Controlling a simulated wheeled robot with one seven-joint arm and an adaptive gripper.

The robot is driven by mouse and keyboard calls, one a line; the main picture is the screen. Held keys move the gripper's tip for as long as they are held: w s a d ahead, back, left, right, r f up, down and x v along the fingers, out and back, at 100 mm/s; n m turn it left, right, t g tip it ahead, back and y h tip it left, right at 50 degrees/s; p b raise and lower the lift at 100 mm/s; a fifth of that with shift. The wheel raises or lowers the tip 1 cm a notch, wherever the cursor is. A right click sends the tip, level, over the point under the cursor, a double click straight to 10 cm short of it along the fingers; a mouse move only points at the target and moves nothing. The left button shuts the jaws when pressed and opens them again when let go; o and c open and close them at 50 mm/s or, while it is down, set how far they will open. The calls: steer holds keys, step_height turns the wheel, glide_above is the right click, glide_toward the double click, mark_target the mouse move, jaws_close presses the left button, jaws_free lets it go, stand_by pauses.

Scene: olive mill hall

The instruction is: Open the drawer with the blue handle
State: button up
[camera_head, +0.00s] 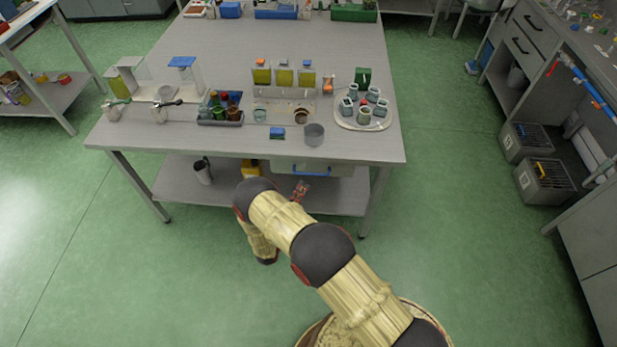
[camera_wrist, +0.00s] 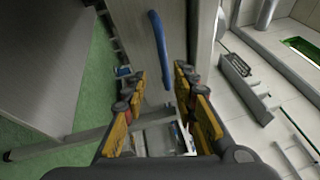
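The drawer (camera_head: 345,169) hangs under the front edge of the grey worktable and looks shut. Its blue bar handle (camera_head: 312,171) shows in the head view just beyond my gripper (camera_head: 301,190). In the wrist view the blue handle (camera_wrist: 159,48) stands as a long bar on the pale drawer front (camera_wrist: 177,30), ahead of my fingers. My gripper (camera_wrist: 160,85) is open, with its yellow-and-dark fingers apart and nothing held. The handle appears beyond the fingertips, between their lines; I see no clear contact.
The worktable (camera_head: 220,147) carries jars, a caddy (camera_head: 220,120), a round tray (camera_head: 362,119) and a grey cup (camera_head: 314,134) near its front edge. A lower shelf (camera_head: 230,196) lies below. Grey crates (camera_head: 545,180) stand at right. The green floor at left is clear.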

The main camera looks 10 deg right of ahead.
mark_target(311, 174)
steer(key=shift+n, duration=0.7)
steer(key=shift+r+b+x, duration=0.15)
steer(key=shift+b+x, duration=0.2)
steer(key=shift+x, duration=1.6)
steer(key=shift+r+b+x, duration=0.15)
steer(key=shift+b+x, duration=0.2)
steer(key=shift+x, duration=1.65)
steer(key=shift+c, duration=0.4)
steer(key=shift+s, duration=0.1)
jaws_close()
steer(key=shift+f, duration=0.1)
